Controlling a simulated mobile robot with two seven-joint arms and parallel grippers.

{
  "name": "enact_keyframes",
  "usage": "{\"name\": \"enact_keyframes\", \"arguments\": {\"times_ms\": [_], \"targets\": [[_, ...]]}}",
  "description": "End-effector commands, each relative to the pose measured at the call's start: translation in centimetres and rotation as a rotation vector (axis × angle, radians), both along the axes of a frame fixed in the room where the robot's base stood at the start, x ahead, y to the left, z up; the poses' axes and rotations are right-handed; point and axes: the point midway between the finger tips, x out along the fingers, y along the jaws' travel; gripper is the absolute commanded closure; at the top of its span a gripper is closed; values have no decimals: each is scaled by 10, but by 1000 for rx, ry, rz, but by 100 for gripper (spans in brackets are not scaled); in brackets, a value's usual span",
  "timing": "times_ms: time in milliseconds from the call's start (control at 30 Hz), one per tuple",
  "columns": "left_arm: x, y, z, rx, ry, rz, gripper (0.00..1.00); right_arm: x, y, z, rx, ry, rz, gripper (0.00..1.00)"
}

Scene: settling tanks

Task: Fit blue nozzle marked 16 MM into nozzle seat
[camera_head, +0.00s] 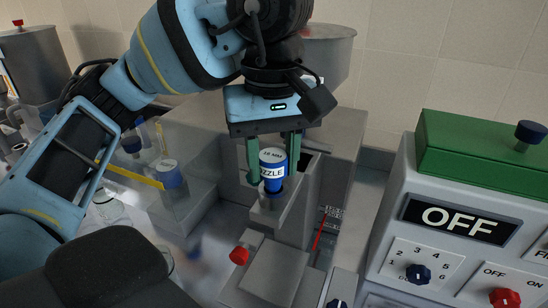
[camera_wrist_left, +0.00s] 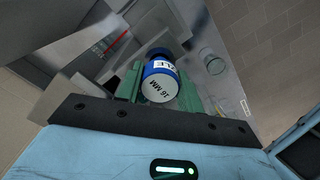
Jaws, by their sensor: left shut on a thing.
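The blue nozzle (camera_head: 272,172) has a white label ending in "ZZLE" and a white top reading "16 MM", clear in the left wrist view (camera_wrist_left: 160,84). My left gripper (camera_head: 273,178) is shut on it, one green finger on each side, pointing down. The nozzle is upright, with its narrow dark lower end just over or in a small grey block (camera_head: 268,215), which looks like the nozzle seat. I cannot tell whether the end is inside it. My right gripper is not in view.
Another blue, white-topped piece (camera_head: 168,174) stands at left behind a yellow-edged clear panel (camera_head: 132,176). A grey control box (camera_head: 450,215) reading "OFF" with a green top is at right. A red knob (camera_head: 239,256) is in front. Grey walls flank the gripper closely.

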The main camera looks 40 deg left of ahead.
Motion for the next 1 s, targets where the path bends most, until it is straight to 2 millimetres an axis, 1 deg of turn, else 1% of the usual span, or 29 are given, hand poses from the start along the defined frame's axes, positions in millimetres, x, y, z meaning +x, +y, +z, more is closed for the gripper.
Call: {"name": "enact_keyframes", "arguments": {"times_ms": [133,500,667,700,867,1000], "targets": [[0,0,1,-1,-1,0,86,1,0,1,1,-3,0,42],[0,0,-10,0,0,-1,86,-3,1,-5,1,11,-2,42],[0,0,-11,0,-2,0,86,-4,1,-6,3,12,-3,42],[0,0,-11,0,-2,0,62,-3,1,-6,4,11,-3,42],[0,0,-11,0,-2,0,42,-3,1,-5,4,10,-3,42],[0,0,-11,0,-2,0,42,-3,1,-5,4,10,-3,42]]}}
